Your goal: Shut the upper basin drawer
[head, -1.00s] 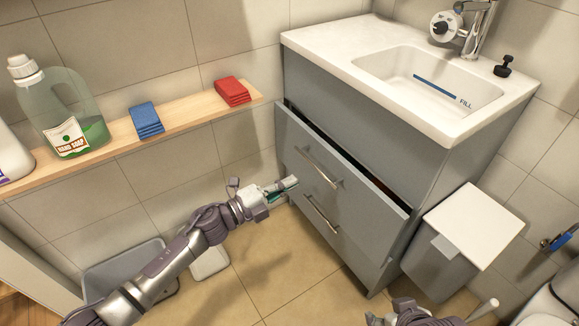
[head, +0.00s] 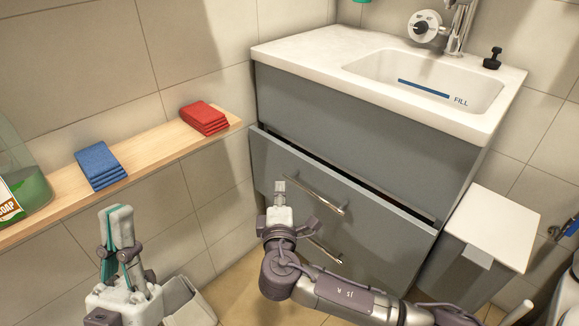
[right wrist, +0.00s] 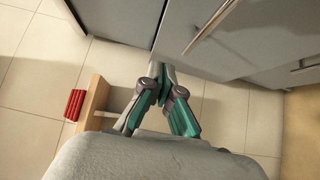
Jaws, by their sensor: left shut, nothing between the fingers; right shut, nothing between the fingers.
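The upper basin drawer (head: 385,218) is a grey front with a bar handle (head: 315,194), under the white basin. It stands slightly out, with a dark gap along its top edge. My right gripper (head: 279,187) is shut and empty in front of the drawer's left part, left of the handle. The drawer front also shows in the right wrist view (right wrist: 180,27), close to the fingertips (right wrist: 165,72); I cannot tell whether they touch it. My left gripper (head: 117,215) is shut and empty, pointing up, left of the cabinet and away from the drawer.
A wooden shelf (head: 155,158) on the left wall holds a blue cloth stack (head: 99,164), a red cloth stack (head: 204,117) and a soap bottle (head: 22,180). A grey bin with a white lid (head: 496,222) stands right of the cabinet. The lower drawer is partly hidden by my right arm.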

